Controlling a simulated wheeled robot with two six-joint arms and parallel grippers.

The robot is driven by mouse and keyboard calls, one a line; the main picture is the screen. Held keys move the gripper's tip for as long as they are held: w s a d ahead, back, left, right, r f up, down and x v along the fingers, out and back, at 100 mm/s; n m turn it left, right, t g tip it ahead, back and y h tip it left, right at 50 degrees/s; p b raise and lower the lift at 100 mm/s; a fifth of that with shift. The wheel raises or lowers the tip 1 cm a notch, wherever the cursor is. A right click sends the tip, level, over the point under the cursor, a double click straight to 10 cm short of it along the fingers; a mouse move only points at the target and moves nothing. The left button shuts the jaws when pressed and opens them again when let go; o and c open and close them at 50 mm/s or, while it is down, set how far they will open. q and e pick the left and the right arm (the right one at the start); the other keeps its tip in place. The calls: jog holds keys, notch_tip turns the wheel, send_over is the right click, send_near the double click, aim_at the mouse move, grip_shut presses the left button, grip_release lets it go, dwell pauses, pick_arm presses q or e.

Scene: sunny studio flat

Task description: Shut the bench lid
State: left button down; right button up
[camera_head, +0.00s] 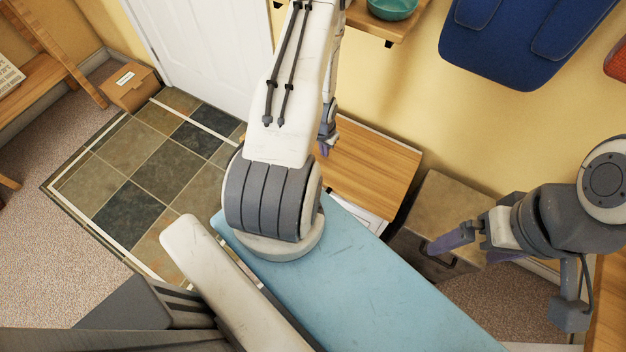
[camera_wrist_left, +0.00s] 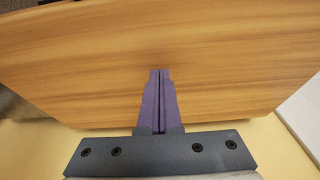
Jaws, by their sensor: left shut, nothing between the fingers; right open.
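The bench lid appears to be the wooden panel (camera_head: 372,168) by the yellow wall in the head view; a white part with dark lines shows below its near edge. The same wood (camera_wrist_left: 90,60) fills most of the left wrist view. I cannot tell the lid's exact angle. My left gripper (camera_head: 326,146) is at the panel's left end, partly hidden by my arm. In the wrist view its purple fingers (camera_wrist_left: 158,75) are shut and empty in front of the wood; contact is unclear. My right gripper (camera_head: 459,250) is open and empty, over a brown box.
The brown box (camera_head: 452,200) stands right of the panel. A light-blue surface (camera_head: 370,285) lies in the foreground under my left arm. A shelf with a teal bowl (camera_head: 392,8) and a blue bag (camera_head: 520,40) are on the wall. The tiled floor (camera_head: 150,170) at left is clear.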

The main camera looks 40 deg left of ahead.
pick_arm(q)
jog(key=shift+f+b, duration=1.6)
jog(key=shift+f, duration=0.6)
jog(key=shift+r, duration=0.1)
notch_tip(320, 180, up, 9)
jog(key=p, duration=0.7)
jog(key=shift+p, duration=0.4)
